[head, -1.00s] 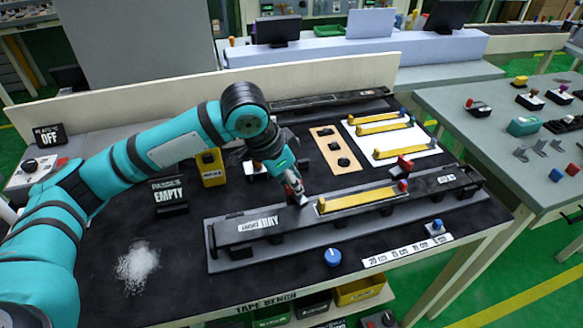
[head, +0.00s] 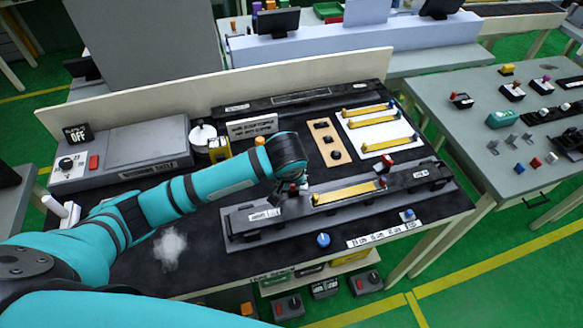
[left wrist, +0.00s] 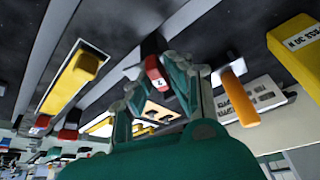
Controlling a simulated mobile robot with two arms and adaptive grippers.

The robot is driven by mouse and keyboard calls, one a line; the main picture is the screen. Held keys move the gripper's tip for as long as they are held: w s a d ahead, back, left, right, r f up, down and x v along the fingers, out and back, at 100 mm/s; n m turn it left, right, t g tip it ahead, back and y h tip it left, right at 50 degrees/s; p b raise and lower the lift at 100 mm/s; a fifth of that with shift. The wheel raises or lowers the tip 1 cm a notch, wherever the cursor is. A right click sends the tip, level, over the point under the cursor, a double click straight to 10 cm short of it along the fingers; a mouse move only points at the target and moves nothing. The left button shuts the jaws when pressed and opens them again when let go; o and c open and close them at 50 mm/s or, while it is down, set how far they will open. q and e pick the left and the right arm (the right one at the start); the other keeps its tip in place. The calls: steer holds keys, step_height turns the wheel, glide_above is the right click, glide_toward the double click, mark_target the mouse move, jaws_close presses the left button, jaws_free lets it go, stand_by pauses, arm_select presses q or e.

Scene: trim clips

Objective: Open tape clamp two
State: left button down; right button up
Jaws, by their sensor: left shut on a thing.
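A long dark tape jig (head: 262,234) lies on the bench with a yellow strip (head: 345,193) along its middle. My left gripper (head: 298,187) is at the left end of this strip, low over the jig. In the left wrist view, its fingers (left wrist: 165,85) are around a small red-topped clamp handle (left wrist: 154,72), and they are shut on it. The clamp's base is mostly hidden by the gripper and arm in the head view. My right gripper is not in view.
A white powdery heap (head: 170,247) is at the left.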

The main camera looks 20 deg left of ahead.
arm_select(q)
steer(key=shift+d+n+y+p, duration=0.15)
steer(key=shift+n+y+p, duration=0.25)
steer(key=shift+n+p, duration=0.75)
steer(key=c, duration=1.3)
jaws_free()
steer(key=shift+w, duration=0.1)
steer(key=v, duration=1.2)
steer(key=shift+w+d, duration=0.1)
